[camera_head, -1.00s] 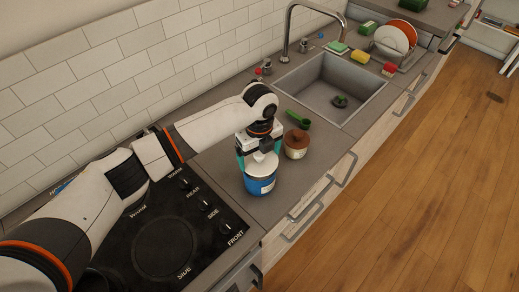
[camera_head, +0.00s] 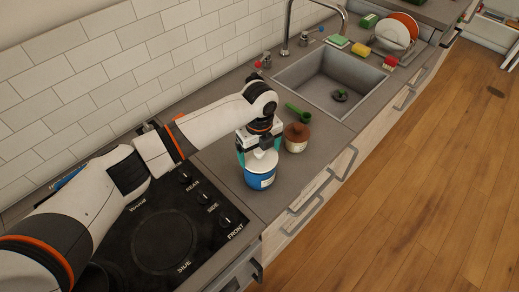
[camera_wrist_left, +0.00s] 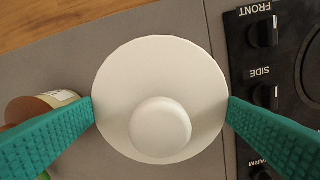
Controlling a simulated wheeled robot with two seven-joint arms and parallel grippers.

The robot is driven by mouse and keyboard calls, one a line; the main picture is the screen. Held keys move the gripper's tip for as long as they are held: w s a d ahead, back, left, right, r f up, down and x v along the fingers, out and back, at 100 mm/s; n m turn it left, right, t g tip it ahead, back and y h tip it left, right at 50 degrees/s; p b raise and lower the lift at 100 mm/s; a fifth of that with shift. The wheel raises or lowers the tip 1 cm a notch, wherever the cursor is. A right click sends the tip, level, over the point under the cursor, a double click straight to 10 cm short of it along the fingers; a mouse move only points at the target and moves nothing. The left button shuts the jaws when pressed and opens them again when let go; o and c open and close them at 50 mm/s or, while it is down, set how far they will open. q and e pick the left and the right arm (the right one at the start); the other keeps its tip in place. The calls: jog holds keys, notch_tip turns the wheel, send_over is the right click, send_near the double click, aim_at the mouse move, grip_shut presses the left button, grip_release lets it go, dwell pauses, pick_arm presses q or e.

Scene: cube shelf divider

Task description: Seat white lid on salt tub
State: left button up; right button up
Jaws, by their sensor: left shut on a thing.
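The salt tub (camera_head: 261,182) is a blue round tub with a white band, standing on the grey counter between the stove and a brown-lidded jar. The white lid (camera_head: 262,162) is a disc with a round knob and is at the tub's top. Whether it is fully seated or slightly above the rim I cannot tell. In the left wrist view the lid (camera_wrist_left: 160,75) fills the middle and hides the tub below. My left gripper (camera_wrist_left: 160,112) is shut on the lid, its teal fingers at opposite sides of the edge. My right gripper is not in view.
The brown-lidded jar (camera_head: 296,139) stands close to the right of the tub, with a green scoop (camera_head: 297,112) behind it. The black stove (camera_head: 160,235) is at the left. The sink (camera_head: 330,80) lies farther back.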

aim_at(260, 150)
pick_arm(q)
jog(key=shift+f+b, duration=0.4)
jog(key=shift+f, duration=0.4)
jog(key=o, duration=1)
jog(key=shift+c, duration=0.2)
notch_tip(260, 150, up, 6)
jog(key=p, duration=0.5)
jog(key=shift+f, duration=0.15)
jog(key=shift+r, duration=1.2)
jog(key=shift+f, duration=0.1)
